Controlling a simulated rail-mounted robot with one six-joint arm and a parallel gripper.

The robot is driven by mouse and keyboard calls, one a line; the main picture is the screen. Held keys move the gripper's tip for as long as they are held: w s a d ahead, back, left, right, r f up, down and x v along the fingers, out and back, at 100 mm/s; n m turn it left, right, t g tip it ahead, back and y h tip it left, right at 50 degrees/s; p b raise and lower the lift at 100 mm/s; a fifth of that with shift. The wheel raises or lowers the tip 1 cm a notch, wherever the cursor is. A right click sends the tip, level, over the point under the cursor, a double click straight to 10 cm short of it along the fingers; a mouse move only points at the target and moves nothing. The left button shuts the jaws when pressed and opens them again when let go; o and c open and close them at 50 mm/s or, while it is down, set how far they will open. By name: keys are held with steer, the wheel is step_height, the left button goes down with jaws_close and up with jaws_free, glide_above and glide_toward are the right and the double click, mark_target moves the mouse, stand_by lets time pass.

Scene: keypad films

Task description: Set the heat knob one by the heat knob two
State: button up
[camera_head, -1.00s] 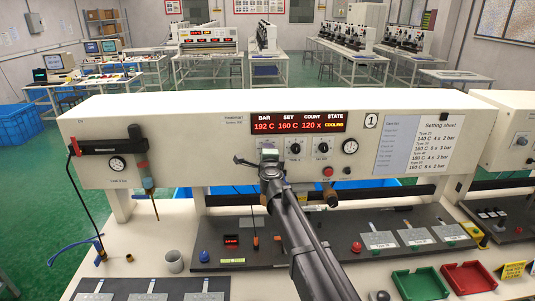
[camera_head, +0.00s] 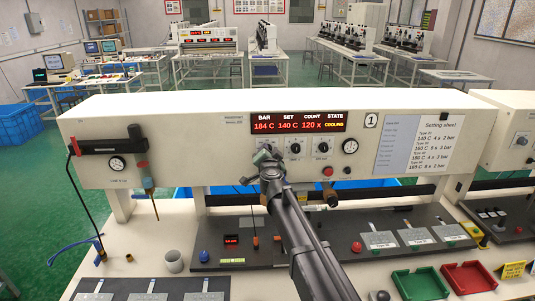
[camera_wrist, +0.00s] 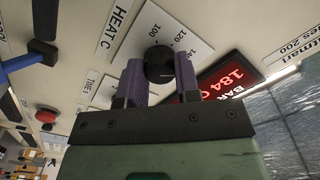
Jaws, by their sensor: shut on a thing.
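My gripper (camera_head: 267,165) is at the front panel of press one (camera_head: 215,150). In the wrist view its two fingers (camera_wrist: 160,84) are closed around a black round knob (camera_wrist: 159,62), heat knob one, beside the HEAT C label. Numbers 100, 120 and 140 show on its dial plate. In the head view my arm mostly hides this knob. The red display (camera_head: 298,123) reads BAR 184 C, SET 140 C, COUNT 120 x, COOLING. A second machine (camera_head: 507,140) at the right edge has a knob (camera_head: 521,140), perhaps heat knob two; its setting is too small to read.
Two more dark knobs (camera_head: 295,148) sit just right of my gripper, with a red button (camera_head: 328,171) below. A setting sheet (camera_head: 434,143) is on the panel. Green (camera_head: 421,284) and red trays (camera_head: 468,277) and metal plates lie on the bench below.

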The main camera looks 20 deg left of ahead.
steer(key=shift+n, duration=0.7)
steer(key=shift+s, duration=0.1)
steer(key=o, duration=0.9)
steer(key=v, duration=1)
steer(key=shift+s+d, duration=0.2)
steer(key=shift+s, duration=0.1)
